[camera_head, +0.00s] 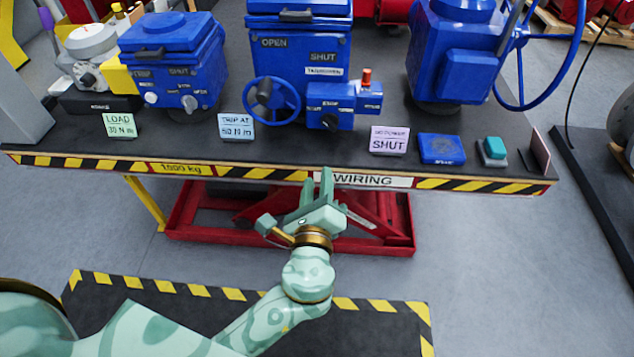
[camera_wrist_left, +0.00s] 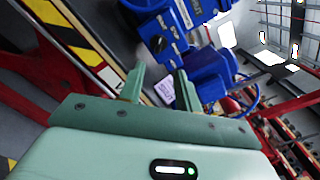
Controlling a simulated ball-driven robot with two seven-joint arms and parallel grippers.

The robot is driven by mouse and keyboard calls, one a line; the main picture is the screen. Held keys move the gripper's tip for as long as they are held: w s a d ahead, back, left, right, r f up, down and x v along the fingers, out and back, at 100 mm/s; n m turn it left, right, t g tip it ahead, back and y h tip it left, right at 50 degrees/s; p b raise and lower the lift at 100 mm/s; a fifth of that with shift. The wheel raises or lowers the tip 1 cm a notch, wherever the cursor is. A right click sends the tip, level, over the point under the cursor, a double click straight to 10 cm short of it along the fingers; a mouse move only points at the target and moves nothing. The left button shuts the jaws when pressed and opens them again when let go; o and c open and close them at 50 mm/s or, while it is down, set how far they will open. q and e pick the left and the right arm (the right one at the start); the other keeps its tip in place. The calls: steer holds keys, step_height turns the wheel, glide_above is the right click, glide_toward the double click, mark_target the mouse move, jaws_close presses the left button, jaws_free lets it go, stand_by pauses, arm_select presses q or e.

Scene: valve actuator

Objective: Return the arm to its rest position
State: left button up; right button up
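My left gripper (camera_head: 317,188) is in the middle of the head view, in front of the table's striped front edge. Its two pale green fingers point toward the table and stand apart with nothing between them. In the left wrist view, the same open fingers (camera_wrist_left: 158,88) show with a gap between them, and blue equipment lies beyond. My left arm comes in from the lower left of the head view. My right gripper is not in view.
The dark table (camera_head: 280,150) carries blue valve actuators (camera_head: 300,60), a handwheel (camera_head: 272,101), label cards (camera_head: 389,140) and a blue box (camera_head: 441,149). A red lift frame (camera_head: 200,220) stands below. Grey floor (camera_head: 490,270) is clear at right.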

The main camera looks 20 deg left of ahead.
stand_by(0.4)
arm_select(q)
steer(key=s+a+f+n+g, duration=0.4)
steer(key=s+a+n+g, duration=0.2)
steer(key=s+a+n, duration=0.25)
steer(key=s+a+f+n+g, duration=0.45)
steer(key=s+a+n, duration=0.3)
steer(key=s, duration=0.25)
steer(key=s+d+f+g+h, duration=0.2)
steer(key=s+d+f, duration=0.1)
steer(key=f, duration=1)
steer(key=s+d+f+g+h, duration=0.1)
steer(key=s+d+f+g, duration=0.15)
steer(key=f, duration=0.95)
steer(key=s+f+n+g+h, duration=0.1)
steer(key=s+f+n, duration=0.1)
steer(key=s+f, duration=0.5)
steer(key=s+f+n+g+h, duration=0.1)
steer(key=s+f, duration=0.6)
steer(key=s, duration=0.7)
steer(key=shift+f+n, duration=0.25)
steer(key=shift+n, duration=0.15)
steer(key=shift+s+a, duration=0.1)
